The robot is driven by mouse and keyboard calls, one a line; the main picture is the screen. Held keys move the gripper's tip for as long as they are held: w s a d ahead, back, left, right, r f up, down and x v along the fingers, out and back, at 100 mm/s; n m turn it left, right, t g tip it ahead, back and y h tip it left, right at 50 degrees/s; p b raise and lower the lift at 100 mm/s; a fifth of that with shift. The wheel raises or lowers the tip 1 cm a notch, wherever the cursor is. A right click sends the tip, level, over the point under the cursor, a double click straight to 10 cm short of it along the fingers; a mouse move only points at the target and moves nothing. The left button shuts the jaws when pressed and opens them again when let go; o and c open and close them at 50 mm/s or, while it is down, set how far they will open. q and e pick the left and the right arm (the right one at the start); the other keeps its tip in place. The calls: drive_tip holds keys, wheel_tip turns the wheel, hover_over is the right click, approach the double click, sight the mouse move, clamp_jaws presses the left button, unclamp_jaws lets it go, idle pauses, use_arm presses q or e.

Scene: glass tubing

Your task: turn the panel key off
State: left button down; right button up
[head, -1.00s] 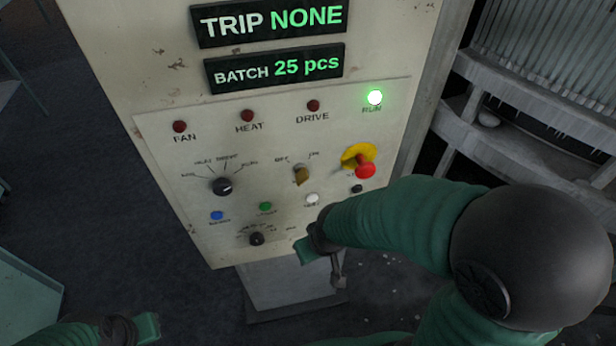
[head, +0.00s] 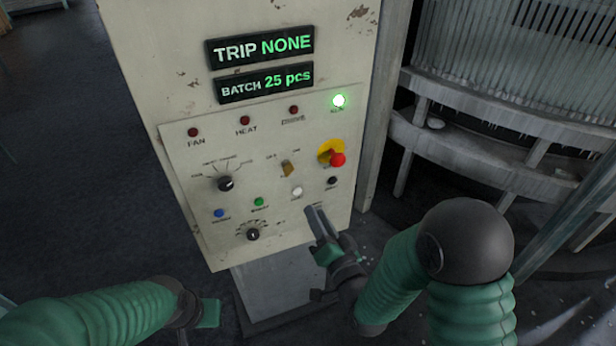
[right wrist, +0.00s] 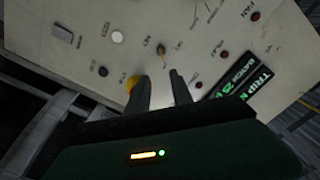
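The panel key (head: 288,168) is a small brass-coloured key in a switch in the middle of the cream control panel (head: 185,165), left of the red emergency stop. Its labels are too small to read. It also shows in the right wrist view (right wrist: 162,49), just beyond the fingertips. My right gripper (head: 317,212) is in front of the panel's lower right, below the key and apart from it. In the right wrist view its two fingers (right wrist: 160,76) are spread with nothing between them. My left gripper (head: 208,312) is low at the left, its fingers unclear.
The red emergency stop (head: 337,159) on its yellow plate stands close right of the key. A white button (head: 297,191) and black button (head: 332,181) are near my right gripper. A black rotary knob (head: 225,183) is left. The green RUN lamp (head: 339,100) is lit.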

drive_tip(key=p, duration=0.1)
approach(291, 172)
drive_tip(key=p+x, duration=0.1)
drive_tip(key=x, duration=0.2)
drive_tip(key=p+x, duration=0.1)
drive_tip(key=x, duration=0.2)
drive_tip(key=p+x, duration=0.2)
drive_tip(key=x, duration=0.2)
drive_tip(key=shift+a+f, duration=0.1)
drive_tip(key=shift+f, duration=0.2)
drive_tip(key=shift+w, duration=0.15)
drive_tip(key=shift+d, duration=0.3)
drive_tip(key=shift+a, duration=0.1)
drive_tip(key=c, duration=0.4)
drive_tip(key=shift+s+a, duration=0.2)
drive_tip(key=shift+a, duration=0.05)
clamp_jaws()
drive_tip(key=shift+d, duration=0.1)
